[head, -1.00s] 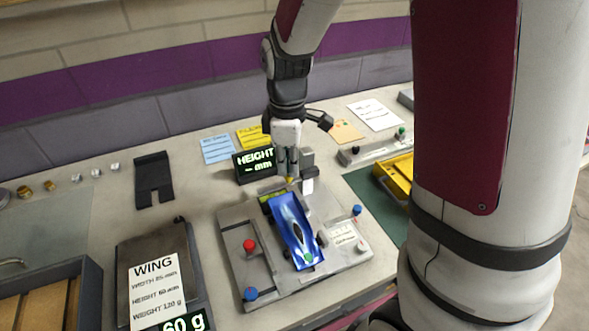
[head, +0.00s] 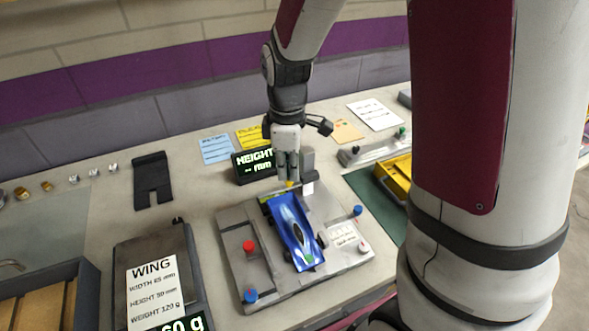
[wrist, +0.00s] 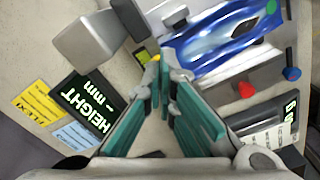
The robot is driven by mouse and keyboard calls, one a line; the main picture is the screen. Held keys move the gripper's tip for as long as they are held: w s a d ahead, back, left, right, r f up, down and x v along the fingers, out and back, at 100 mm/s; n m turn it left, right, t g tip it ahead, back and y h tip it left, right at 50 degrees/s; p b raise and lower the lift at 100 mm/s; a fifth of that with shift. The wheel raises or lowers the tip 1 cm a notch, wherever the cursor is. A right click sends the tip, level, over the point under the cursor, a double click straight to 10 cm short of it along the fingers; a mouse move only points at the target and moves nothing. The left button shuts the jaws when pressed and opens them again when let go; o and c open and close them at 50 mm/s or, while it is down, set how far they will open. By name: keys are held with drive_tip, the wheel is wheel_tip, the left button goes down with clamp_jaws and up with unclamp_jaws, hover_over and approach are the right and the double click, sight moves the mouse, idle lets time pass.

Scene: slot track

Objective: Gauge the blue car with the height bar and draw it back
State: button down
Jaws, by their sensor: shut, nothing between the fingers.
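The blue car (head: 293,230) lies on the grey gauge plate (head: 240,268), its rear end towards the back wall. It also shows at the top of the wrist view (wrist: 215,42). My gripper (head: 288,180) is shut and empty, pointing down just behind the car's rear end, near a small yellow tip (head: 289,184). The grey upright block (head: 307,163) of the gauge stands just right of my fingers. The height bar itself is hard to make out behind my gripper. The height display (head: 253,164) reads "HEIGHT - mm".
A red knob (head: 249,246) and blue knobs (head: 250,295) stand on the plate. A scale with a WING card (head: 154,292) is at the left front. A black forked plate (head: 153,181) lies behind it. A yellow tray (head: 396,177) is at the right.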

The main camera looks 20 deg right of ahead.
drive_tip(key=shift+f+b, duration=0.3)
drive_tip(key=shift+f, duration=0.35)
idle(0.4)
idle(0.7)
drive_tip(key=shift+r+p, duration=2.4)
drive_tip(key=shift+r, duration=1.6)
drive_tip(key=shift+r, duration=0.1)
drive_tip(key=s+r+m+t, duration=0.2)
drive_tip(key=s+r+m, duration=0.4)
drive_tip(key=s, duration=0.4)
drive_tip(key=s+r+m+t, duration=0.3)
drive_tip(key=s+r+m, duration=0.3)
drive_tip(key=s+r, duration=0.3)
drive_tip(key=shift+s+r, duration=0.3)
drive_tip(key=shift+s, duration=0.45)
